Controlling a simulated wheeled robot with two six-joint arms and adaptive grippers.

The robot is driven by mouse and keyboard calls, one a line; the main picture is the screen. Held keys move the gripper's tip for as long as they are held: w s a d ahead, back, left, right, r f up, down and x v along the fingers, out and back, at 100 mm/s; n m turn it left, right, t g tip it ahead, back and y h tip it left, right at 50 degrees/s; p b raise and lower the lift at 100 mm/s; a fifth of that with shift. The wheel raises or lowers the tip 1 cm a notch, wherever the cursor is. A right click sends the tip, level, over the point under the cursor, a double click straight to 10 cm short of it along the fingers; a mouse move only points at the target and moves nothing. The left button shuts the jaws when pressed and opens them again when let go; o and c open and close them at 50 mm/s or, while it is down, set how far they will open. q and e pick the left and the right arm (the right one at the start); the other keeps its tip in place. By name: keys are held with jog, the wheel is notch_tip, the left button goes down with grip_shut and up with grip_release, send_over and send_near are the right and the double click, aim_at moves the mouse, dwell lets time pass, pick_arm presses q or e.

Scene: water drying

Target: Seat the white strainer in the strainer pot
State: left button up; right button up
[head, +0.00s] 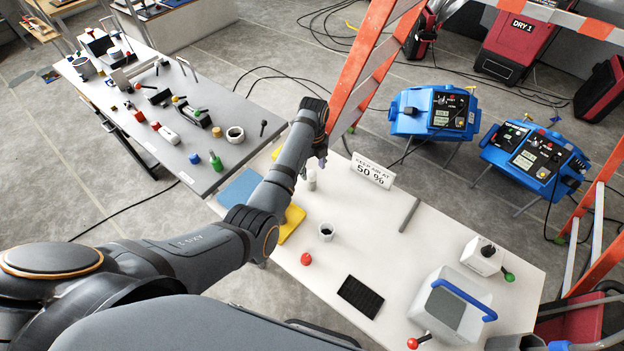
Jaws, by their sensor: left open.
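A small white cylinder (311,180) stands upright on the white table, and it may be the white strainer. A short white cup with a dark opening (326,231) stands nearer on the same table, and it may be the strainer pot. The picture is too small to be sure of either. They stand apart. My left arm reaches across from the lower left. Its gripper (321,160) points down, open, just above and beyond the white cylinder. The fingertips are small and partly hidden by the wrist. I see nothing held. My right gripper is not in view.
The white table (385,254) also bears a red knob (306,259), a black pad (360,296), a grey bar (409,215), a "50 %" sign (373,171) and a white unit with a blue handle (450,305). An orange ladder (362,78) rises behind. A cluttered grey table (187,128) stands left.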

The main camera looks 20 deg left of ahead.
aim_at(312, 173)
pick_arm(q)
notch_tip(312, 173, down, 3)
jog(key=shift+s+a+r, duration=0.1)
jog(key=shift+a, duration=0.05)
jog(key=shift+f+p, duration=0.3)
jog(key=shift+f, duration=0.4)
jog(key=c, duration=0.7)
grip_shut()
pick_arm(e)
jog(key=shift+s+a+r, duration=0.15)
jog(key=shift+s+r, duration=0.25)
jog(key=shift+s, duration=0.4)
